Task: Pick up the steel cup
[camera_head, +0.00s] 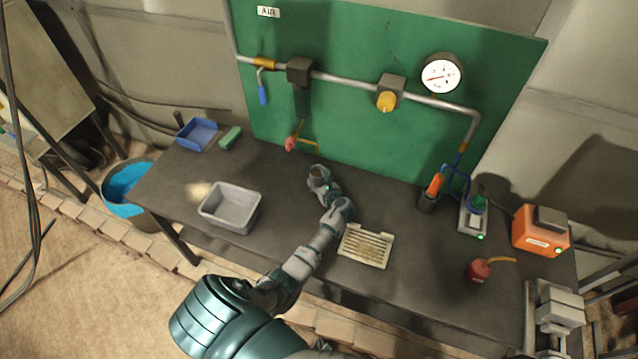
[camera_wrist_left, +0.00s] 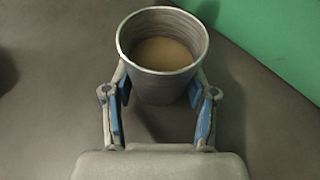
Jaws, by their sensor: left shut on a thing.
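The steel cup (camera_wrist_left: 163,45) is a grey metal cup, open at the top, with a tan inside bottom or content. In the left wrist view it stands between the two blue-padded fingers of my left gripper (camera_wrist_left: 160,95), which is shut on its sides. In the head view the cup (camera_head: 318,171) is small and partly hidden by my left gripper (camera_head: 322,182), near the back middle of the dark bench. I cannot tell whether the cup touches the bench. My right gripper is not in view.
A grey bin (camera_head: 231,207) is left of my arm and a slatted tray (camera_head: 366,246) is right of it. A red oil can (camera_head: 480,270), an orange box (camera_head: 540,231) and a soldering stand (camera_head: 429,199) are at right. A green panel (camera_head: 350,110) with pipes stands behind.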

